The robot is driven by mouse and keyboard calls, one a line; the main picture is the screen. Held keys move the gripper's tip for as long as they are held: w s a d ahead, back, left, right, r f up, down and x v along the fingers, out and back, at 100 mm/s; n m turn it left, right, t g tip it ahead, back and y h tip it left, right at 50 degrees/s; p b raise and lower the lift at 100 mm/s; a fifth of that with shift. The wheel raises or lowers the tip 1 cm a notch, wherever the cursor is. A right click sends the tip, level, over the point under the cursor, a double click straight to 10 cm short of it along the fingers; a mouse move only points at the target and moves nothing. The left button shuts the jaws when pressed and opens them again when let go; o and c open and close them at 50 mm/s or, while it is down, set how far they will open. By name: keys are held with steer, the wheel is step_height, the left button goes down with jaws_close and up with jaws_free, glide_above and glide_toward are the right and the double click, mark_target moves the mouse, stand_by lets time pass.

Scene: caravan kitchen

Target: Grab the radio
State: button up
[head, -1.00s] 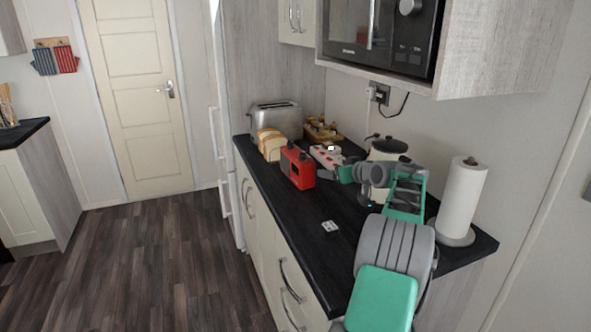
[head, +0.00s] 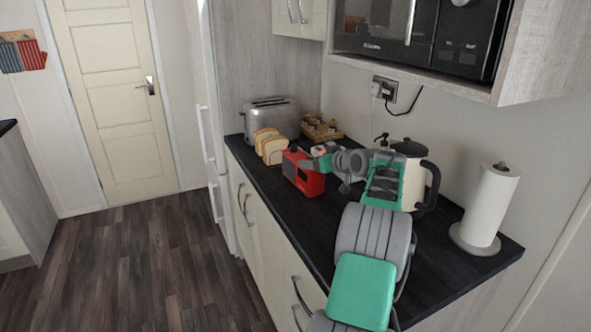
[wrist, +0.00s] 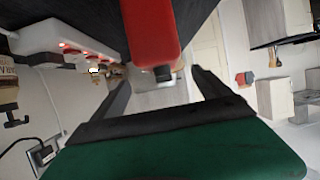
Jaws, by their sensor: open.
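The red radio (head: 303,175) stands upright on the dark counter, in front of the sliced bread. My gripper (head: 308,163) is at the radio's upper right side in the head view, partly overlapping it. In the wrist view the radio (wrist: 151,28) fills the top middle, with a dark knob or foot at its near end. The two dark fingers of my gripper (wrist: 159,80) are spread apart, and the radio's end shows above and between them. The gap holds nothing. I cannot tell whether a finger touches the radio.
Bread (head: 270,148), a toaster (head: 270,117) and a wooden tray of jars (head: 322,134) stand behind the radio.

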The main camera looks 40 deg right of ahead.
steer(key=p+x, duration=0.2)
steer(key=x, duration=0.6)
steer(key=shift+w+a+r, duration=0.1)
steer(key=shift+a, duration=0.1)
steer(key=shift+c, duration=0.4)
jaws_close()
steer(key=shift+r, duration=0.2)
